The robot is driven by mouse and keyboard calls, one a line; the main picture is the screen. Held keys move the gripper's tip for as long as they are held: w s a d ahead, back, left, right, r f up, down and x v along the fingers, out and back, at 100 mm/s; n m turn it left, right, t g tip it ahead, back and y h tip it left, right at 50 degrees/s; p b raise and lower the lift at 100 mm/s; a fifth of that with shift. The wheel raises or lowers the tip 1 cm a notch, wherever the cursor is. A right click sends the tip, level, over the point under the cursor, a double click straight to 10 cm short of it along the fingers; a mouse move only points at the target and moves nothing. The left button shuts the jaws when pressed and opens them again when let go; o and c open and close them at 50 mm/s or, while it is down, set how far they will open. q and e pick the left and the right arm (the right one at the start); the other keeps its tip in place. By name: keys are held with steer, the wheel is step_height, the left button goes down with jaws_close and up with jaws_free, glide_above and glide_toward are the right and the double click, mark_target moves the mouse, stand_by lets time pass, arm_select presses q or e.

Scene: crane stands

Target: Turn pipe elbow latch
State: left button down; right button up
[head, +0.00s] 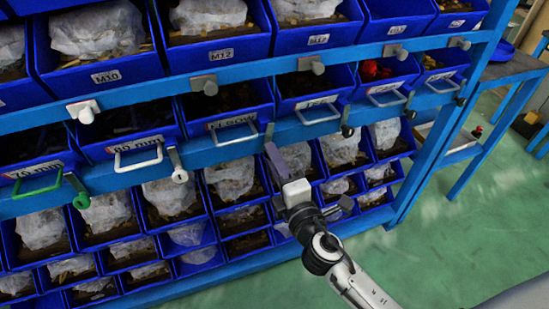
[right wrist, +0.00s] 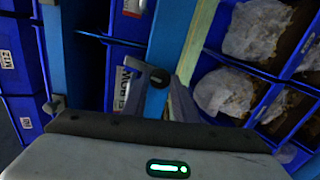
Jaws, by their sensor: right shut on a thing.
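The elbow bin is a blue drawer with a label partly reading "ELBOW" (head: 232,121) and a white pull handle (head: 232,138), in the middle row of the rack. Its label shows sideways in the right wrist view (right wrist: 124,88). The pipe elbow latch (head: 269,132) is a small dark lever on the blue rail, right of that handle. My right gripper (head: 280,152) reaches up to it from below and is shut on it; the fingers hide most of the latch. In the right wrist view a dark round end (right wrist: 157,77) shows at the fingers. My left gripper is not in view.
Neighbouring bins have similar handles and latches, including a white-grey latch (head: 178,165) to the left and a dark one (head: 347,128) to the right. Grey knobs (head: 206,85) line the upper rail. Bagged bins fill the lower rows. Green floor (head: 480,235) is clear at right.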

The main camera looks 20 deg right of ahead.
steer(key=shift+n, duration=0.5)
steer(key=o, duration=1)
steer(key=shift+o, duration=0.2)
arm_select(q)
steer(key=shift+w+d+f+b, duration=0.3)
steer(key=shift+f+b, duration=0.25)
steer(key=shift+b, duration=0.65)
arm_select(e)
steer(key=s, duration=1)
steer(key=shift+s+d, duration=0.15)
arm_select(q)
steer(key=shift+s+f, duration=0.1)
